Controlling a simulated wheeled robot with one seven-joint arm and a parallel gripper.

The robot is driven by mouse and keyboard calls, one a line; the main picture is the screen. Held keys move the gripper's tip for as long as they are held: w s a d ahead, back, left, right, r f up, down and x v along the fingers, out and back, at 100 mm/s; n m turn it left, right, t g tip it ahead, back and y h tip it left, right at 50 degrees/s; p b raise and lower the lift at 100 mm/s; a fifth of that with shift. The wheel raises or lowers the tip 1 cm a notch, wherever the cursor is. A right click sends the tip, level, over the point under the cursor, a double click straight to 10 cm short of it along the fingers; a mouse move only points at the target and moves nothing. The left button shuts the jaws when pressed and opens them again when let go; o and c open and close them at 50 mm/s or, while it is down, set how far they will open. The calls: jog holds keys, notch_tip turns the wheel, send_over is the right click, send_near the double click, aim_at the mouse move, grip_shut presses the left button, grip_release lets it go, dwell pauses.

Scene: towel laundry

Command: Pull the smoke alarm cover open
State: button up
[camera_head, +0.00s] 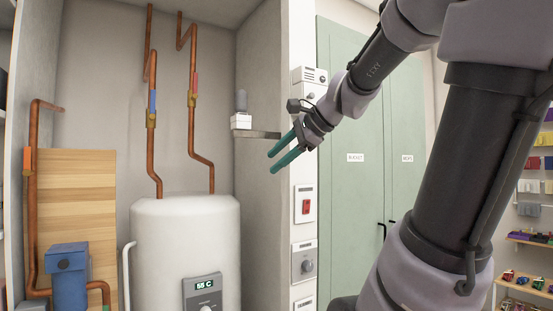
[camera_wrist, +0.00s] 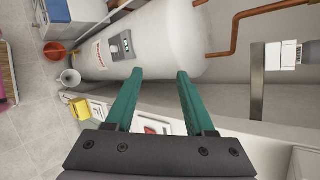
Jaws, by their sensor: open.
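My gripper (camera_head: 273,162) is open and empty, its two teal fingers pointing left and down in front of the column of white wall units. In the wrist view the fingers (camera_wrist: 160,73) are spread with nothing between them. A white unit (camera_head: 318,76) with slots sits at the top of the column, partly behind my wrist; I cannot tell for sure that it is the smoke alarm. Below it are a white unit with a red switch (camera_head: 306,205) and a unit with a grey dial (camera_head: 307,265). No opened cover shows.
A grey shelf (camera_head: 262,135) with a small white box (camera_head: 241,122) juts out close to my fingers. A white water heater (camera_head: 180,240) with copper pipes stands left. Green cupboard doors (camera_head: 345,105) are behind my arm. A yellow container (camera_wrist: 80,108) shows in the wrist view.

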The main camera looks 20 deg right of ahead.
dwell(0.4)
jog(key=s+a+f+n+g+h, duration=0.2)
jog(key=s+a+f+n+h, duration=0.1)
jog(key=s+f+n, duration=0.6)
notch_tip(320, 180, down, 2)
jog(key=n, duration=0.4)
jog(key=shift+f+h, duration=0.25)
jog(key=shift+h, duration=0.15)
